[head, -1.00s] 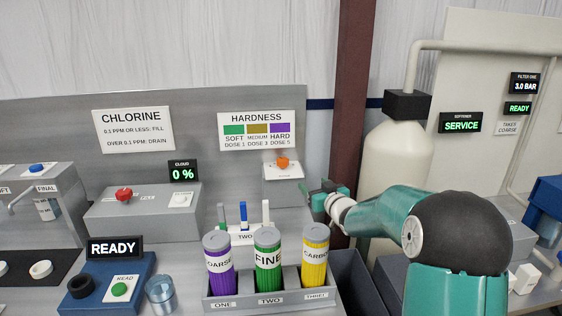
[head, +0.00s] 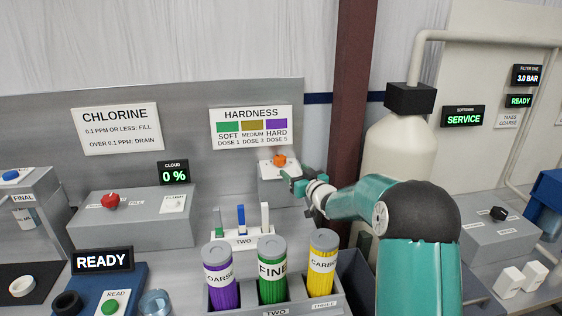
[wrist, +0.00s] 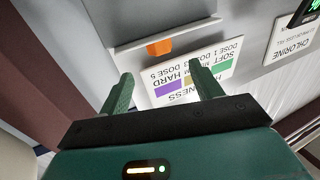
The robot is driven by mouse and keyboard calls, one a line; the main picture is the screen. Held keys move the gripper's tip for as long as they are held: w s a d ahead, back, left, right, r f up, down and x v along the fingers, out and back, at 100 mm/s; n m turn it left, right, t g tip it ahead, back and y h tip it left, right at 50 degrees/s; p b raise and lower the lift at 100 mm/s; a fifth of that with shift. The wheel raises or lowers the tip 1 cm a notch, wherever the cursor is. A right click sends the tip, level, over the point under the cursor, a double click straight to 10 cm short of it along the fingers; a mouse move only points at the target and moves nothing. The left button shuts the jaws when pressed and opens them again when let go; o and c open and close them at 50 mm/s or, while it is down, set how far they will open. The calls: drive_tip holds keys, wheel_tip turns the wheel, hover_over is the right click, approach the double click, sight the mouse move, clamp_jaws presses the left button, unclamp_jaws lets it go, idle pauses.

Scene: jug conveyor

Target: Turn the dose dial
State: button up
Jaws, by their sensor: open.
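The dose dial (head: 279,160) is a small orange knob on a white-topped grey box (head: 277,187) below the HARDNESS sign (head: 252,127). In the wrist view the orange dial (wrist: 159,47) shows beyond and between my fingertips, with the picture upside down. My gripper (head: 290,180) is open and empty, close to the right front of the box. In the wrist view its two green fingers (wrist: 158,82) stand wide apart, with a clear gap to the dial. The dial's pointer and markings are too small to read.
A rack holds purple, green and yellow cartridges (head: 272,278) in front. Small strips stand in a white holder (head: 241,240) left of my arm. A red knob box (head: 130,220) is at left. A cream tank (head: 398,160) stands behind my arm at right.

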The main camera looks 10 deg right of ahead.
sight(283, 162)
drive_tip(key=x, duration=0.9)
drive_tip(key=shift+w+f, duration=0.15)
drive_tip(key=shift+w, duration=0.15)
drive_tip(key=shift+c, duration=0.3)
drive_tip(key=c, duration=0.9)
